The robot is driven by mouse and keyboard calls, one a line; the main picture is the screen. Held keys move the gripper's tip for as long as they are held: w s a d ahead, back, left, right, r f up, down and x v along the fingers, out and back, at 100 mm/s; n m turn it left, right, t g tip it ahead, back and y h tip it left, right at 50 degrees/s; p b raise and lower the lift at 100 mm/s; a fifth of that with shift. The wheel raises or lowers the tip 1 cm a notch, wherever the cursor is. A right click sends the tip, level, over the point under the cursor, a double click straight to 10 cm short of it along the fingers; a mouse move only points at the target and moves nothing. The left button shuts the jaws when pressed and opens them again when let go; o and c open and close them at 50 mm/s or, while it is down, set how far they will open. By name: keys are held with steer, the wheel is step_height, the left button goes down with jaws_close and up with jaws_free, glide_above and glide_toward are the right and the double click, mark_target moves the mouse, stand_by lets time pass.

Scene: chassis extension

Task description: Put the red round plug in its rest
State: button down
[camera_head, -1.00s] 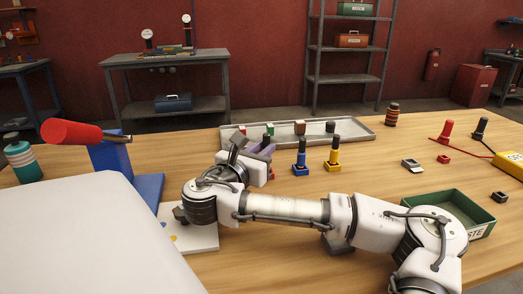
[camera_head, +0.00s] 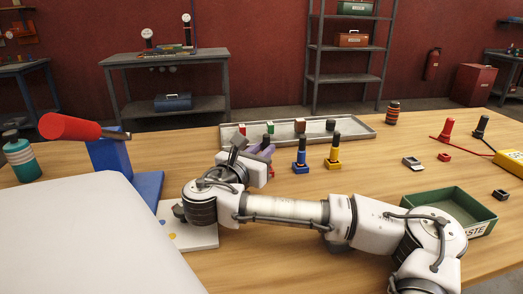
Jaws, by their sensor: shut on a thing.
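My gripper (camera_head: 263,150), with purple fingers, is at the centre-left of the table, partly hidden behind my white wrist. It is shut around what looks like the dark upper part of a plug (camera_head: 266,143). A small patch of red (camera_head: 271,173) shows low beside the wrist, below the fingers. I cannot tell whether this red is the plug or its rest, nor whether the two touch. To the right, a blue plug with a black top (camera_head: 301,150) and a yellow one (camera_head: 334,148) stand upright in rests of their own colours.
A grey tray (camera_head: 350,132) with several small blocks lies behind. A green bin (camera_head: 478,210) is at the right. A red probe (camera_head: 446,128) and a black one stand near a yellow box (camera_head: 510,163). A blue stand (camera_head: 110,155) holds a red-handled tool at left.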

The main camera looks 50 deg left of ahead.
steer(key=shift+f+b, duration=0.35)
steer(key=shift+f, duration=0.25)
steer(key=c, duration=1.2)
jaws_free()
steer(key=shift+c, duration=0.2)
steer(key=shift+v, duration=1.1)
steer(key=shift+s+b, duration=0.95)
steer(key=shift+b, duration=0.05)
steer(key=shift+s+d+b, duration=0.4)
steer(key=shift+d+b, duration=0.2)
steer(key=shift+b, duration=0.05)
steer(key=shift+v, duration=1.2)
